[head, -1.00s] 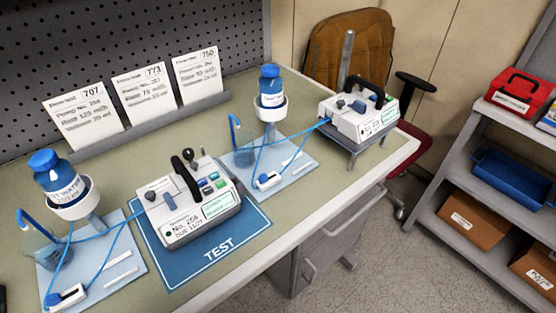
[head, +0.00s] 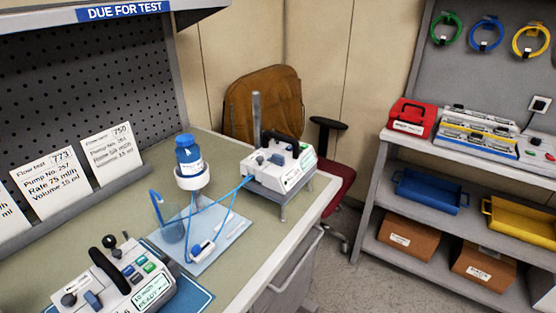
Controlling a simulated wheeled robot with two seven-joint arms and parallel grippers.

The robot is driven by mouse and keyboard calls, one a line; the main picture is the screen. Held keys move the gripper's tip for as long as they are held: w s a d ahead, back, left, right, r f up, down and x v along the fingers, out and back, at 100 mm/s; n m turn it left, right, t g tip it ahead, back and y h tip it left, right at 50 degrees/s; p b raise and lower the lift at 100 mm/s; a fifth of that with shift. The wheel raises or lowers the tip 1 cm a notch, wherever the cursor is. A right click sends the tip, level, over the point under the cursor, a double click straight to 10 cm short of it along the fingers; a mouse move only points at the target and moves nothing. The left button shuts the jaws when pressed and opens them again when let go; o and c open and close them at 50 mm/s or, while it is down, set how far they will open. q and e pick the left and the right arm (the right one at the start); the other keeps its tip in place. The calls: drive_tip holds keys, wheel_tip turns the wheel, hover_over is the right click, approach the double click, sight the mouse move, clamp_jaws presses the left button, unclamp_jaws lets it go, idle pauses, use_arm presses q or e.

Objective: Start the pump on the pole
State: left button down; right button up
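The pump on the pole (head: 262,175) is a white box with a black handle, a dark knob and a blue lever. It sits on a small grey stand with a grey pole (head: 257,118) at the bench's far right end. Its greenish display faces right, and the text is too small to read. A blue tube runs from it to a clamp (head: 201,250) on a pale tray (head: 230,228). A bottle with a blue cap (head: 189,156) stands in a white holder beside it. Neither of my grippers is in view.
A second pump (head: 112,287) on a blue mat, its display reading READY, is at the lower left. Flow test cards (head: 112,147) stand behind. A brown chair (head: 262,105) is behind the bench. Shelves at right hold a red box (head: 411,117), a blue bin (head: 430,192) and cartons.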

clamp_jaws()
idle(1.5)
